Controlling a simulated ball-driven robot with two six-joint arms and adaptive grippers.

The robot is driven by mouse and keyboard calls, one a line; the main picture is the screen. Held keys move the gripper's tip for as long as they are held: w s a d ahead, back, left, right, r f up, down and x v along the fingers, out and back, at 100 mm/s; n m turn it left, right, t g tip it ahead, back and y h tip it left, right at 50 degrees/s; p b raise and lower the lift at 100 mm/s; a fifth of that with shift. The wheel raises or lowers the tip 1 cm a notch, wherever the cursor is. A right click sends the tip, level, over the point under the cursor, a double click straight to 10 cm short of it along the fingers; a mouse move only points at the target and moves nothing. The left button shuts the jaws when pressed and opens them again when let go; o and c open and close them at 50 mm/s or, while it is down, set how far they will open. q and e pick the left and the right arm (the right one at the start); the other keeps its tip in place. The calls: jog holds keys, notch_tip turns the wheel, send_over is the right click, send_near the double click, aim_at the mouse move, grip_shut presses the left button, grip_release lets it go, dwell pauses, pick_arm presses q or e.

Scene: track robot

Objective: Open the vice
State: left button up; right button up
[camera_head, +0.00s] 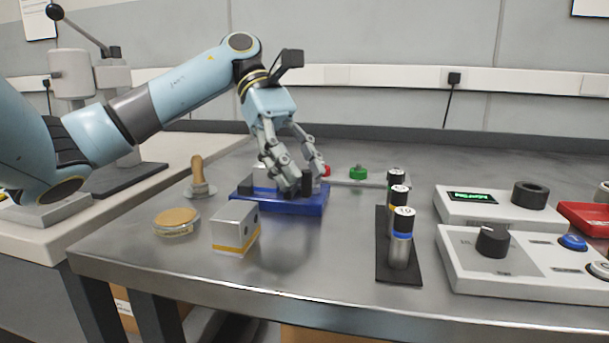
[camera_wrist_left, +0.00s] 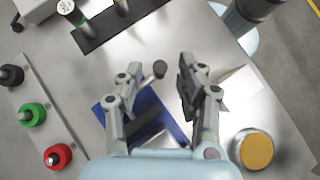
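The vice (camera_head: 285,205) has a blue base and stands on the metal table, left of the middle. In the left wrist view the vice (camera_wrist_left: 163,104) shows between and below my fingers, with a dark round knob (camera_wrist_left: 160,68) between the fingertips. My left gripper (camera_head: 299,186) is over the vice, its fingers pointing down. In the wrist view the left gripper (camera_wrist_left: 160,75) has its fingers clearly apart, with nothing clamped between them. The fingers hide part of the jaws, so I cannot tell how wide they stand. My right gripper is in neither view.
A metal block with a yellow band (camera_head: 235,228) stands just in front of the vice. A round dish (camera_head: 177,228) and a wooden-handled tool (camera_head: 198,178) are to the left. A black rack (camera_head: 400,272) with cylinders and control boxes (camera_head: 520,275) are to the right.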

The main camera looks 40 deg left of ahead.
pick_arm(q)
jog(key=v, duration=1)
jog(key=shift+r, duration=0.1)
